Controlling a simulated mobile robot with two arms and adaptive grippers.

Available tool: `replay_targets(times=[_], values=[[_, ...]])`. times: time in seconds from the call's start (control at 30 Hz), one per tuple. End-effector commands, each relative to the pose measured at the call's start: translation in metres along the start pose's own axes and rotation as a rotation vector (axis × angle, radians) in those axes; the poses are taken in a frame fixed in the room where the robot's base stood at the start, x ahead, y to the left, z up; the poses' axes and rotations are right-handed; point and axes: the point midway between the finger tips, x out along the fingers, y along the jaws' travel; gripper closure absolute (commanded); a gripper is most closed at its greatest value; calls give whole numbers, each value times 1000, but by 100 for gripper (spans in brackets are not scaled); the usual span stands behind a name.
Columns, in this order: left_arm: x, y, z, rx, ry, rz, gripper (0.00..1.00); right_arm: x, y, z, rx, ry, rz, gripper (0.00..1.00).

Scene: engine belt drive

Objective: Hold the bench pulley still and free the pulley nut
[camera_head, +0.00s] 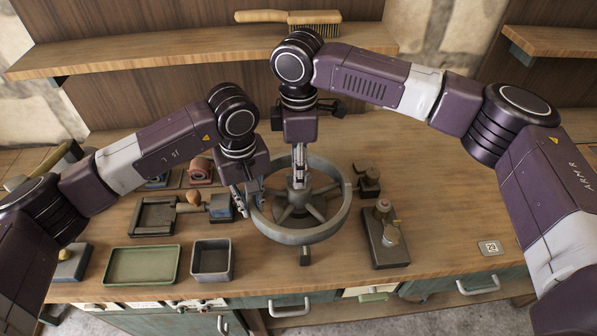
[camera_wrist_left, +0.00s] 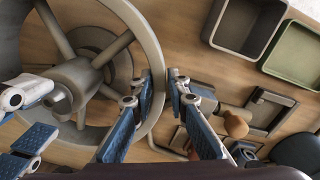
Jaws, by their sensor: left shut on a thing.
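The bench pulley (camera_head: 305,236) is a grey spoked wheel lying flat on a stand at the middle of the bench. It also fills the left of the left wrist view (camera_wrist_left: 141,38). My left gripper (camera_head: 253,203) is shut on the pulley's rim at its left side; in the left wrist view its blue fingers (camera_wrist_left: 163,82) lie on either side of the rim. My right gripper (camera_head: 299,182) points down at the pulley's hub. Its fingers look close together, and whether they grip is unclear. The pulley nut is not clearly seen; the right gripper covers the hub.
A green tray (camera_head: 143,266) and a grey bin (camera_head: 211,262) stand at front left. A dark block with a knob (camera_head: 386,240) stands right of the pulley. A number 29 tag (camera_head: 490,248) lies at front right. A brush (camera_head: 313,17) lies on the shelf above.

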Motion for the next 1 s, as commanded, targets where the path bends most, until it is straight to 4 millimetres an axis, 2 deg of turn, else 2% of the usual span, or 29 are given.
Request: replay_targets(times=[0.2, 0.5, 0.8, 1.0], values=[[0, 3, 2, 6, -3, 7, 100, 17, 0, 0, 0, 0, 1, 66], [0, 3, 2, 6, -3, 7, 100, 19, 0, 0, 0, 1, 1, 67], [0, 3, 2, 6, -4, 7, 100, 18, 0, 0, 0, 1, 1, 100], [0, 3, 2, 7, -4, 7, 100, 18, 1, 0, -3, 1, 2, 100]])
